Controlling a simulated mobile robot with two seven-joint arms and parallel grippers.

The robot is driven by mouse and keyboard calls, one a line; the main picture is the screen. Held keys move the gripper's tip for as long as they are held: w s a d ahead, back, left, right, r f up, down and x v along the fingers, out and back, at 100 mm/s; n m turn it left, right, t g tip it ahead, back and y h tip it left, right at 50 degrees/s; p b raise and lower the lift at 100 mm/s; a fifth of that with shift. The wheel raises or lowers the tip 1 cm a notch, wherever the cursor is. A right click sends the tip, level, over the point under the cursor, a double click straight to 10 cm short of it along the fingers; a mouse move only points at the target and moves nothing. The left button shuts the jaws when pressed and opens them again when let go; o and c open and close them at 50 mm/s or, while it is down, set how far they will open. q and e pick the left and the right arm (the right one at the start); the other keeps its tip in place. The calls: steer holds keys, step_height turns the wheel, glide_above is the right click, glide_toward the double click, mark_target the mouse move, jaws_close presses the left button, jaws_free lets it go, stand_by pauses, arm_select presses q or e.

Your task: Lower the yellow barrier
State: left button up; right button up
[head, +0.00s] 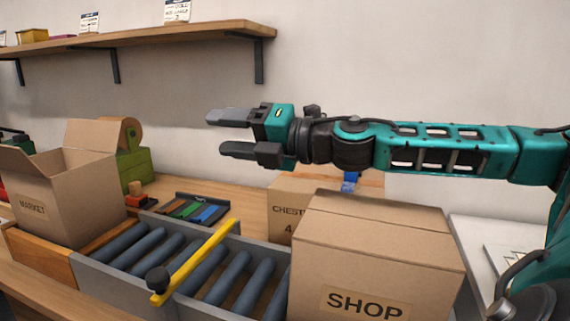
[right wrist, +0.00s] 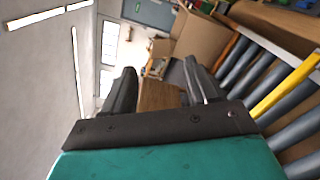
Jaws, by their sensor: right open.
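The yellow barrier (head: 195,264) is a straight bar that spans the grey roller conveyor (head: 246,244) from one rail to the other, with a black knob (head: 157,279) near its front end. I cannot tell whether it rests on the rails or sits a little above them. It also shows over the rollers at the right of the right wrist view (right wrist: 287,88). My right gripper (head: 222,133) is open and empty, pointing left in the air, above and apart from the barrier. My left gripper is not seen.
A closed SHOP box (head: 376,250) stands at the right end of the rollers, with a CHESTNUT box (head: 285,190) behind it. An open MARKET box (head: 60,205) stands at the left. A wooden shelf (head: 140,37) runs along the wall.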

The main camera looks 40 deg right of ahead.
arm_select(q)
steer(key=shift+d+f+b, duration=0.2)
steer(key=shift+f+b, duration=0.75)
steer(key=shift+b, duration=0.1)
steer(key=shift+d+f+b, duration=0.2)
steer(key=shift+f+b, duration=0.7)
steer(key=shift+b, duration=0.1)
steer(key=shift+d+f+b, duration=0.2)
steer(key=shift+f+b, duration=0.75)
steer(key=shift+b, duration=0.1)
arm_select(e)
steer(key=v, duration=0.9)
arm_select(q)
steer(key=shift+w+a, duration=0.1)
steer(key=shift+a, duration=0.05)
arm_select(e)
steer(key=shift+s+f, duration=0.1)
steer(key=shift+s, duration=0.05)
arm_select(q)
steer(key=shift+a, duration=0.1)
